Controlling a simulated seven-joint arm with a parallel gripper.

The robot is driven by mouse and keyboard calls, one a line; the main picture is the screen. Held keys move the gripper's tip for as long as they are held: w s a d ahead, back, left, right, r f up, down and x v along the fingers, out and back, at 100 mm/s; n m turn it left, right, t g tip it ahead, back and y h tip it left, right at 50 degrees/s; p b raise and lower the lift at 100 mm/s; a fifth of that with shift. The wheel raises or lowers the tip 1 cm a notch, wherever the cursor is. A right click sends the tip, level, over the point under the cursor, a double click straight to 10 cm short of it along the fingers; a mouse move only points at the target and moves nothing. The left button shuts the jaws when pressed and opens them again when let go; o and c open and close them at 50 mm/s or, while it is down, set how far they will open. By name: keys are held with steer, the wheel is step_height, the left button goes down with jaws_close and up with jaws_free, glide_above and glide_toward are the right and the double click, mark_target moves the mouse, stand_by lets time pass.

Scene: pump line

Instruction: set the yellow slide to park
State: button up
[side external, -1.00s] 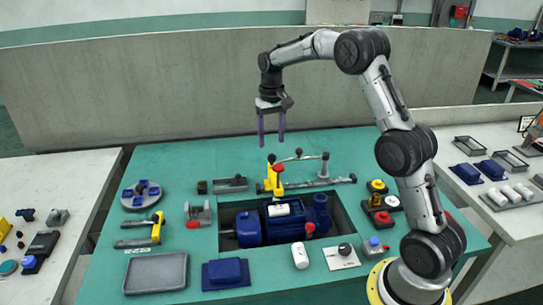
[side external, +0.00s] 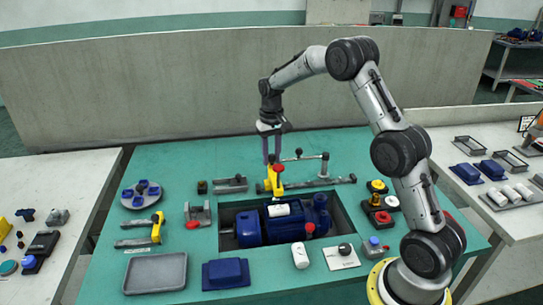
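The yellow slide (side external: 273,183) is an upright yellow block with a red knob, on a grey rail at the back middle of the green table, near the rail's left end. My gripper (side external: 271,160) points down right over it. Its two fingers are apart, with their tips around the level of the slide's top. I cannot tell whether they touch it. A second yellow piece, a handle (side external: 157,228), sits by grey bars at the table's left, near a small label too small to read.
A grey post with a lever (side external: 324,163) stands to the right behind the rail. In front is a recess holding a blue pump (side external: 280,225). A grey bracket (side external: 231,184) lies to the left. Red and yellow buttons (side external: 379,205) stand at the right.

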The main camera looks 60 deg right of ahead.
jaws_close()
stand_by(1.0)
